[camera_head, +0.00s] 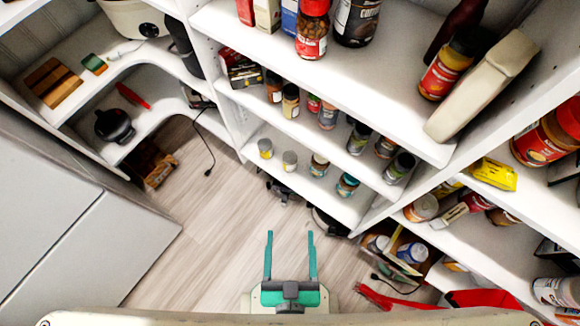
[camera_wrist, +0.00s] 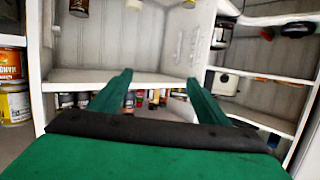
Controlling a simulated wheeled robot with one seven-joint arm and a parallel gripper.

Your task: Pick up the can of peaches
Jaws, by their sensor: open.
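My gripper (camera_head: 290,235) is open and empty, its two teal fingers apart above the wooden floor in the head view. The fingers also show in the wrist view (camera_wrist: 159,78), with shelving beyond them. I cannot tell which can holds peaches; no label reads clearly. In the wrist view, a yellow-labelled can (camera_wrist: 15,103) stands at the left edge.
Upper shelves hold several jars, including a red-lidded jar (camera_head: 313,28) and a tilted pale box (camera_head: 482,85). A yellow packet (camera_head: 494,174) lies on the right shelving. A red item (camera_head: 400,298) lies low at the right. Bare floor (camera_head: 205,235) is clear to the left.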

